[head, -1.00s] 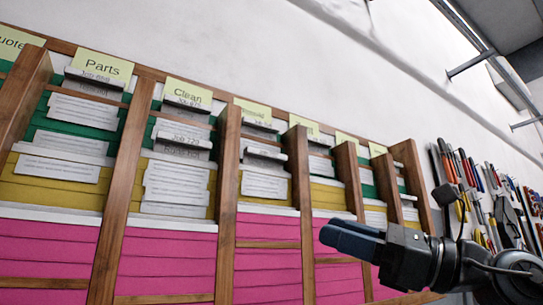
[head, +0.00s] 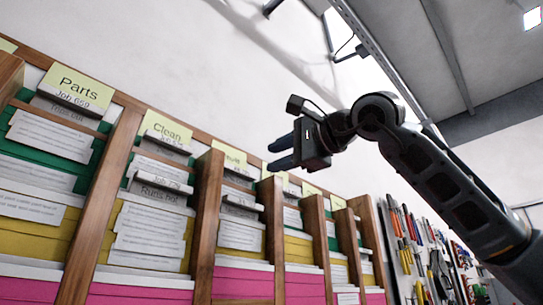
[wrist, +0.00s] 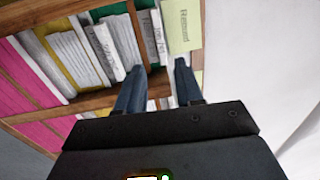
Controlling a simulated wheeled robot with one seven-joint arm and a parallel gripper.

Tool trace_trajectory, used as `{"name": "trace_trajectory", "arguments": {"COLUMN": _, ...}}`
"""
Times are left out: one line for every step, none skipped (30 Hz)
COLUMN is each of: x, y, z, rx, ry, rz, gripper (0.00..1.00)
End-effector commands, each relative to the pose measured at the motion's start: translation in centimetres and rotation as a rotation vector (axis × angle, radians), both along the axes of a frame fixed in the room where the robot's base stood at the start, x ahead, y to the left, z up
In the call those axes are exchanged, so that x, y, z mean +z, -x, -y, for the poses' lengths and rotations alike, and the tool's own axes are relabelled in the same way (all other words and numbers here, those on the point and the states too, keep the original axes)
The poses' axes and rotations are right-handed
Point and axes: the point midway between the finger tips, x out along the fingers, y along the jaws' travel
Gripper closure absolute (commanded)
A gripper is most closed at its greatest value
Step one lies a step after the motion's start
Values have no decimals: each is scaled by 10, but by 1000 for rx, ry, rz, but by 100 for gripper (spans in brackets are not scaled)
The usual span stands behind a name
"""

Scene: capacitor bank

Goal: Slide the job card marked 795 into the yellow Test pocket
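The rack (head: 205,215) has wooden dividers and columns of green, yellow and magenta pockets holding white cards. Its yellow pockets (head: 35,242) form a row above the magenta ones. Column labels Parts (head: 79,87) and Clean (head: 166,130) are readable; the labels farther right are too small or oblique to read. No card legibly shows 795, and I cannot pick out the Test label. My gripper (head: 270,155) is raised before the upper rack, pointing left. In the wrist view its fingers (wrist: 159,68) are apart with nothing held between them. Cards and a pale yellow label (wrist: 182,27) lie beyond the fingertips.
Wooden dividers (head: 205,190) stick out between columns. Pliers and other hand tools (head: 415,235) hang on the wall right of the rack. The white wall (head: 150,60) above the rack is bare. A metal rail (head: 375,65) runs along the upper right.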

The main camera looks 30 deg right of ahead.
Motion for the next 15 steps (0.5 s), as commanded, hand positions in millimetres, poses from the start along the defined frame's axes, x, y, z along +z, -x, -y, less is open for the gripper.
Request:
{"name": "trace_trajectory", "arguments": {"x": 1, "y": -2, "z": -1, "rx": -1, "ry": 1, "rz": -1, "gripper": 64}}
{"name": "trace_trajectory", "arguments": {"x": 1, "y": -3, "z": -1, "rx": -1, "ry": 0, "rz": -1, "gripper": 64}}
{"name": "trace_trajectory", "arguments": {"x": 2, "y": -6, "z": -2, "rx": 0, "ry": -1, "rz": -1, "gripper": 64}}
{"name": "trace_trajectory", "arguments": {"x": 2, "y": -8, "z": -3, "rx": 1, "ry": -2, "rz": -2, "gripper": 64}}
{"name": "trace_trajectory", "arguments": {"x": 3, "y": -10, "z": -4, "rx": 2, "ry": -2, "rz": -2, "gripper": 64}}
{"name": "trace_trajectory", "arguments": {"x": 3, "y": -14, "z": -5, "rx": 3, "ry": -2, "rz": -2, "gripper": 64}}
{"name": "trace_trajectory", "arguments": {"x": 4, "y": -17, "z": -6, "rx": 3, "ry": -3, "rz": -2, "gripper": 64}}
{"name": "trace_trajectory", "arguments": {"x": 4, "y": -20, "z": -7, "rx": 3, "ry": -3, "rz": -2, "gripper": 64}}
{"name": "trace_trajectory", "arguments": {"x": 5, "y": -24, "z": -8, "rx": 3, "ry": -4, "rz": -2, "gripper": 64}}
{"name": "trace_trajectory", "arguments": {"x": 5, "y": -27, "z": -9, "rx": 3, "ry": -4, "rz": -3, "gripper": 64}}
{"name": "trace_trajectory", "arguments": {"x": 5, "y": -30, "z": -10, "rx": 4, "ry": -3, "rz": -3, "gripper": 64}}
{"name": "trace_trajectory", "arguments": {"x": 6, "y": -35, "z": -12, "rx": 3, "ry": -3, "rz": -3, "gripper": 64}}
{"name": "trace_trajectory", "arguments": {"x": 6, "y": -38, "z": -13, "rx": 3, "ry": -3, "rz": -3, "gripper": 64}}
{"name": "trace_trajectory", "arguments": {"x": 6, "y": -41, "z": -14, "rx": 3, "ry": -3, "rz": -3, "gripper": 64}}
{"name": "trace_trajectory", "arguments": {"x": 6, "y": -45, "z": -15, "rx": 4, "ry": -4, "rz": -4, "gripper": 64}}
